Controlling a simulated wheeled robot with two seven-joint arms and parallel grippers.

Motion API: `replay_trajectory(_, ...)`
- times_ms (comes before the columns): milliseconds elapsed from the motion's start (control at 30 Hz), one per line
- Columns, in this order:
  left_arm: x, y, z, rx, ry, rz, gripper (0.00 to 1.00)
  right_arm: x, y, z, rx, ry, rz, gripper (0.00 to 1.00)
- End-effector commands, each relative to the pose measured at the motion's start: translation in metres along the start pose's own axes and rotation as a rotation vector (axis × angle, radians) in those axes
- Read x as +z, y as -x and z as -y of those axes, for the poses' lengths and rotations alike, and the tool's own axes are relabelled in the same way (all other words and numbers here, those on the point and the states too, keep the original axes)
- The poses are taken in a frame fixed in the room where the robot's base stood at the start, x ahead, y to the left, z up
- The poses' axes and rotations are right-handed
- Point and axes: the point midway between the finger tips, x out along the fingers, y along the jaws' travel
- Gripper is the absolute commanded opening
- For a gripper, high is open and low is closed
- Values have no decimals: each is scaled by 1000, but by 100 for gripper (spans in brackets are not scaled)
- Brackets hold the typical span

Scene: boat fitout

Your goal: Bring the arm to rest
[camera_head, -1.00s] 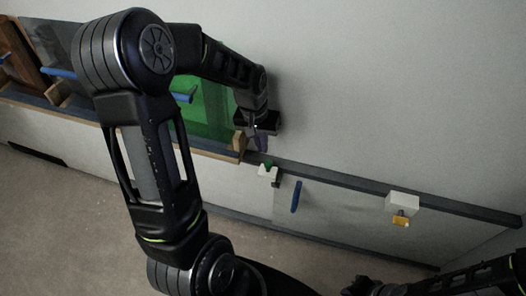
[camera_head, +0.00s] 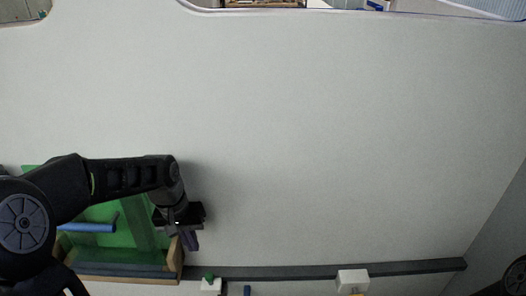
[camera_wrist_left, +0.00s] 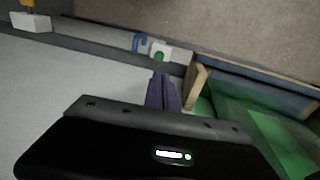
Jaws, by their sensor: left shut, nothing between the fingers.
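My left gripper (camera_head: 190,240) is at the lower left of the head view, in front of the pale wall and by the right end of a wooden-edged tray. Its purple fingers are together with nothing between them. In the left wrist view the shut fingers (camera_wrist_left: 161,92) point away from the camera, close to the tray's wooden end piece. I cannot tell whether they touch it. My left arm comes in from the left and covers part of the tray. My right gripper does not show; only a dark piece of my right arm may show at the right edge.
The tray (camera_head: 120,279) has a wooden rim, with green panels (camera_head: 105,238) and a blue bar (camera_head: 88,228) there. A dark ledge (camera_head: 300,272) runs right, with a white block (camera_head: 352,279) and a small white-and-green piece (camera_head: 210,283). The wall (camera_head: 320,130) above is clear.

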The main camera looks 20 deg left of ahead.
Motion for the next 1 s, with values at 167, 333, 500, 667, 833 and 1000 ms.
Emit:
replay_trajectory(167,1,-10,-6,7,-10,4,0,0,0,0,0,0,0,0)
replay_trajectory(333,10,-62,-38,50,-60,20,0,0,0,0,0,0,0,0)
replay_trajectory(500,51,-154,-94,132,-125,50,0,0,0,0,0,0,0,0)
replay_trajectory(667,128,-235,-143,209,-160,81,0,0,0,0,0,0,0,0)
replay_trajectory(833,209,-280,-168,249,-166,99,0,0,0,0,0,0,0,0)
replay_trajectory(1000,243,-291,-174,258,-166,97,0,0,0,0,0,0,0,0)
